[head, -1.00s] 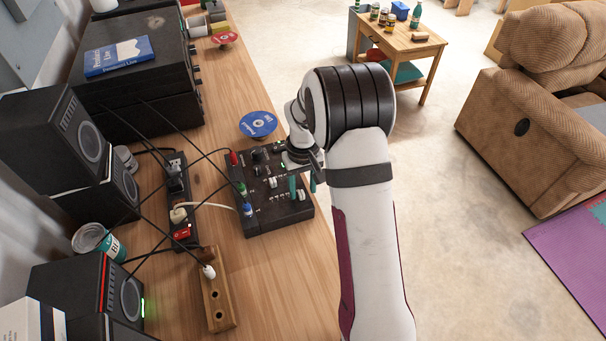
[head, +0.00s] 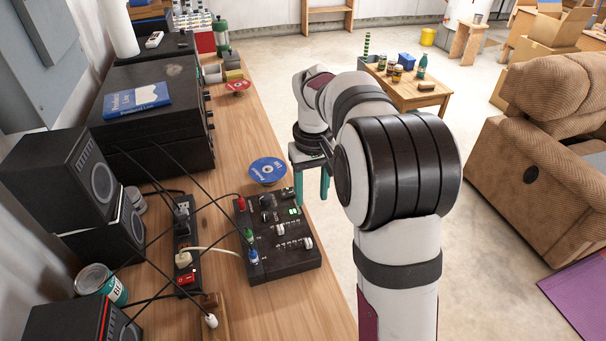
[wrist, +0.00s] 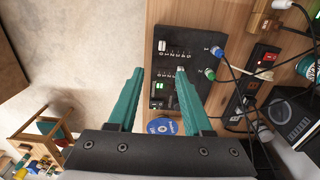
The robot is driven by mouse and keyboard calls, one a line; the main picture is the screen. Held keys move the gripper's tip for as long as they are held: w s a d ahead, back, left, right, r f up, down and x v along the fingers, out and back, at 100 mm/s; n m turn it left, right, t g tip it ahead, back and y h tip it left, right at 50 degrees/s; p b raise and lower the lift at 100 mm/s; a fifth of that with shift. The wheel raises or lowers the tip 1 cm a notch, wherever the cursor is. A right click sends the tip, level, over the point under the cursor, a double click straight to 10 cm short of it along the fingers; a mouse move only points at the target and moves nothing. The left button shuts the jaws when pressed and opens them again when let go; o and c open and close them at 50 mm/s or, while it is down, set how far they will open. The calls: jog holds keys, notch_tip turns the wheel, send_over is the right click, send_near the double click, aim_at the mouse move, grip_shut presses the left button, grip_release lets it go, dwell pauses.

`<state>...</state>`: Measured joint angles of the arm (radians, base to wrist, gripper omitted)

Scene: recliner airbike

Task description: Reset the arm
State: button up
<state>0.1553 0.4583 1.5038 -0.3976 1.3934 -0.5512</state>
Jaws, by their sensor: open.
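My gripper (head: 311,187) is at the right edge of the wooden workbench in the head view, its teal fingers pointing down. In the wrist view the gripper (wrist: 158,88) shows two teal fingers spread wide apart with nothing between them. The black control box (head: 277,258) with sliders, knobs and colored plugs lies on the bench just left of and nearer than the gripper. In the wrist view the control box (wrist: 196,48) shows beyond the fingertips, with a lit green display. My arm reaches in from the lower right.
A blue disc (head: 268,170) sits on the bench behind the control box. A power strip (head: 184,245), cables, speakers (head: 88,178) and a black cabinet (head: 160,150) crowd the left. Open floor (head: 300,80) lies right of the bench, with a small table (head: 408,98) and recliner (head: 540,130) beyond.

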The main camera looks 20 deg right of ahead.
jog(key=s+a+r+m, duration=0.1)
jog(key=s+a+r, duration=0.15)
jog(key=s, duration=0.45)
jog(key=s+a+r+m, duration=0.1)
jog(key=s+a+r, duration=0.15)
jog(key=s, duration=0.35)
jog(key=s+a+f+m+y, duration=0.1)
jog(key=s+a+f, duration=0.1)
jog(key=s, duration=0.6)
jog(key=s+a+f+m, duration=0.2)
jog(key=s+a, duration=0.1)
jog(key=s, duration=0.5)
jog(key=shift+s+f+m+y, duration=0.2)
jog(key=shift+s+m+y, duration=0.1)
jog(key=shift+s+y, duration=0.1)
